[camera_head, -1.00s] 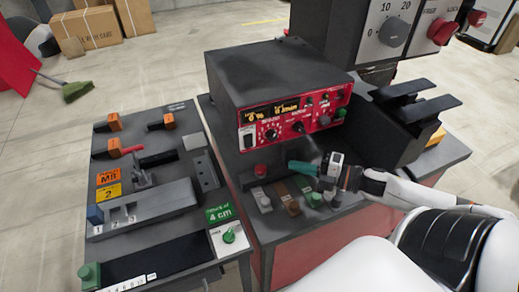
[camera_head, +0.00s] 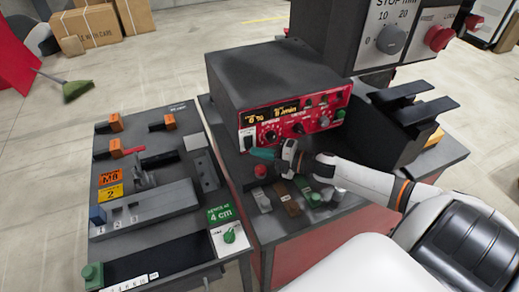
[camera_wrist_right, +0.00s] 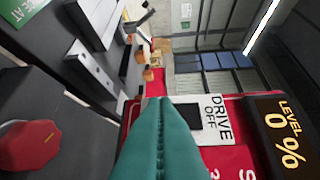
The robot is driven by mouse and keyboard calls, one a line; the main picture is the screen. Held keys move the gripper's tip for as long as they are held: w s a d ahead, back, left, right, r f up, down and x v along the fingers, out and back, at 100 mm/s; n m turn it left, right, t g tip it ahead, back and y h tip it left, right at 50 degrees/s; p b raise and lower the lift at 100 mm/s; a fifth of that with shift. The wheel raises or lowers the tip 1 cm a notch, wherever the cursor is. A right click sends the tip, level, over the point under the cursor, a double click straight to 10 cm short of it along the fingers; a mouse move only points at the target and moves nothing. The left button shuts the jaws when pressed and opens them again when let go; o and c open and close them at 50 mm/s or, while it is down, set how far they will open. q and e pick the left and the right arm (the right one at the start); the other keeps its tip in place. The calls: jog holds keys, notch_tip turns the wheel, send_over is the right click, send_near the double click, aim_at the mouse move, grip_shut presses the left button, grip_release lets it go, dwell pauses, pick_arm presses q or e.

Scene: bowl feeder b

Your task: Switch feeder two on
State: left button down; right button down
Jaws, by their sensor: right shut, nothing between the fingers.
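The feeder control box (camera_head: 275,75) has a red front panel (camera_head: 325,117) with knobs and a lit display (camera_head: 270,112). At its left end is a white drive switch plate (camera_head: 248,139) with a dark rocker. In the right wrist view the drive switch (camera_wrist_right: 205,120) reads "DRIVE OFF", and the display (camera_wrist_right: 285,135) reads "LEVEL 0 %". My right gripper (camera_head: 264,154) has teal fingers, shut and empty, just below and right of the switch. In the right wrist view the fingertips (camera_wrist_right: 160,103) overlap the panel beside the rocker; contact cannot be told. My left gripper is not in view.
A red mushroom button (camera_head: 260,171) sits just below my right gripper; it also shows in the right wrist view (camera_wrist_right: 30,130). Several small levers and knobs line the bench front. A second bench (camera_head: 190,240) with fixtures stands left. A dark bracket (camera_head: 400,125) stands right.

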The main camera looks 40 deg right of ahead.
jog(key=shift+w, duration=0.25)
jog(key=shift+w+d+f+b, duration=0.1)
jog(key=shift+f+b, duration=0.2)
jog(key=shift+b, duration=0.3)
jog(key=shift+w+r, duration=0.1)
jog(key=shift+r, duration=0.05)
